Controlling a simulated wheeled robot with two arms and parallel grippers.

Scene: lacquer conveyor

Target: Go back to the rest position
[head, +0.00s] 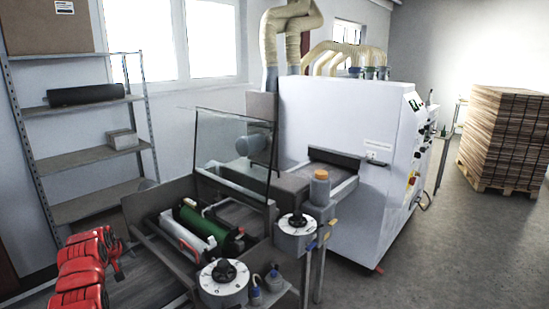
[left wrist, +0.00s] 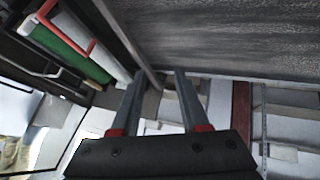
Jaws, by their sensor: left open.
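My red left arm comes in at the lower left of the head view, with its left gripper (head: 120,262) at its far end, beside the left side of the lacquer machine (head: 150,212). In the left wrist view the two fingers of the left gripper (left wrist: 160,74) stand apart with nothing between them. A green roller (head: 207,227) and a white roller (head: 182,232) lie in the open machine, to the right of the gripper. The green roller also shows in the left wrist view (left wrist: 68,46). My right gripper is not in view.
A glass guard (head: 235,150) stands over the machine. A large white cabinet (head: 330,125) with ducts stands behind it. A metal shelf (head: 95,158) is against the left wall. A pallet stack (head: 503,135) is at the far right. The floor (head: 450,245) at the right is clear.

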